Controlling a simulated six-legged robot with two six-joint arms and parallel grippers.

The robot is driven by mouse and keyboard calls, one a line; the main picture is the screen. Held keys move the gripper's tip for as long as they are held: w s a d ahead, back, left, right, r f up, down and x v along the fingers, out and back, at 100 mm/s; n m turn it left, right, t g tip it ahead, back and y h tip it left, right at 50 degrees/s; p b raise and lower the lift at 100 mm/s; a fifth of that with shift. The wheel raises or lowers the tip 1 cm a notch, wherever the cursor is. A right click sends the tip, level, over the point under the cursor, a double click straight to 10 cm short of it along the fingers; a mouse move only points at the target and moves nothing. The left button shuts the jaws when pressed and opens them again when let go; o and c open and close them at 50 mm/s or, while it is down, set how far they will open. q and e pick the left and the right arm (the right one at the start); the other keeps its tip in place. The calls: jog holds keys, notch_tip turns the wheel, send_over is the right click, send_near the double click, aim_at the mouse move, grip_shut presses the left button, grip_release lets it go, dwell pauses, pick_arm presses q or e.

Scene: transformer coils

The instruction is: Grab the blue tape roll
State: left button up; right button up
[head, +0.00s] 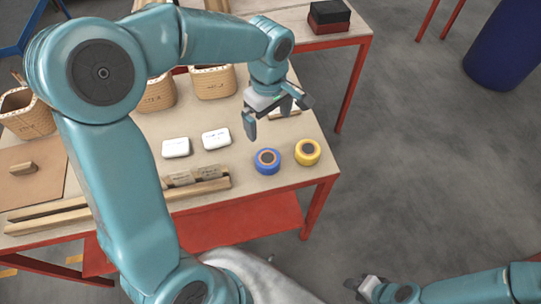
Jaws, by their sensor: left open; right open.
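The blue tape roll (267,161) lies flat on the wooden table top, near its front right edge. Its ring is blue with an orange-brown core. A yellow tape roll (307,152) lies just to its right, a small gap apart. My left gripper (276,117) is open and empty above the table, behind the blue roll and apart from it. My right gripper (366,289) is open at the bottom of the view, in front of and away from the table.
Two white boxes (176,147) (216,139) lie left of the rolls. Wooden strips (201,191) lie along the front edge. Wooden baskets (213,83) stand behind. A red and black box (328,15) sits on another table. A blue barrel (506,50) stands at right on open floor.

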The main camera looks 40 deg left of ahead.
pick_arm(q)
notch_tip(320, 180, down, 3)
jog(key=s, duration=0.1)
send_over(268, 158)
notch_tip(268, 158, down, 7)
jog(key=shift+r, duration=0.1)
jog(key=shift+s+f, duration=0.1)
jog(key=shift+f, duration=0.2)
notch_tip(268, 158, down, 4)
jog(key=shift+a+f+p, duration=0.1)
jog(key=shift+f+p, duration=0.15)
jog(key=shift+p, duration=0.4)
jog(key=shift+f, duration=0.45)
pick_arm(e)
jog(key=shift+s+r, duration=0.45)
jog(key=shift+r, duration=0.35)
pick_arm(q)
jog(key=c, duration=1.1)
